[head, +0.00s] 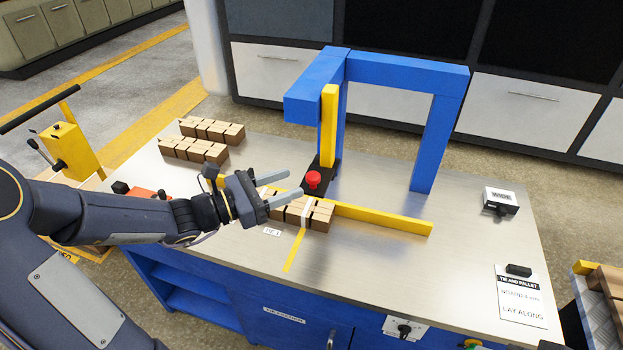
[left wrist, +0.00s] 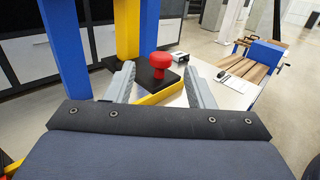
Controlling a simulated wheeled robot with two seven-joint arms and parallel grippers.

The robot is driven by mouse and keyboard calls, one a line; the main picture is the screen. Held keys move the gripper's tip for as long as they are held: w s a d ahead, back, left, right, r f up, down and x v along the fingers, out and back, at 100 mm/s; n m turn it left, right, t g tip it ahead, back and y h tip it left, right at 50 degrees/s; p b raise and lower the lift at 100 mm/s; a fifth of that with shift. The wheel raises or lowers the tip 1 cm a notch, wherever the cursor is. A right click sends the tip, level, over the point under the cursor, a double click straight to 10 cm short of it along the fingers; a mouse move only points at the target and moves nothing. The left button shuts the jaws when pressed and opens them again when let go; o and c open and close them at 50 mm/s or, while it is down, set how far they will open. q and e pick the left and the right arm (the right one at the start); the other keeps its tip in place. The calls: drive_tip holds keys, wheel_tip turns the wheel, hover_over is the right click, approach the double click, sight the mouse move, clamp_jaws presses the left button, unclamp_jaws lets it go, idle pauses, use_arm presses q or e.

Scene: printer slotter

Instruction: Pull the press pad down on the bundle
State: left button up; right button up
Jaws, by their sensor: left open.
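The press pad looks like a dark block (head: 327,184) with a red knob (head: 313,180) on top, at the foot of the yellow upright post (head: 329,125). The bundle (head: 319,219) is a row of brown blocks with a white band, against the yellow rail. My left gripper (head: 293,183) is open and empty above the bundle's left part, hiding some of it. Its fingers point at the red knob. In the left wrist view the knob (left wrist: 161,60) shows between and beyond the two fingers (left wrist: 160,86), apart from them.
A blue press frame (head: 424,150) stands over the steel bench (head: 440,270). A yellow rail (head: 385,218) runs right from the bundle. Rows of brown blocks (head: 195,150) lie at back left. A switch box (head: 501,200) and a printed card (head: 521,297) are at right.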

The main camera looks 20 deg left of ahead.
sight(313, 175)
use_arm(q)
drive_tip(key=x, duration=0.7)
drive_tip(key=shift+s, duration=0.1)
drive_tip(key=shift+f, duration=0.1)
drive_tip(key=c, duration=0.7)
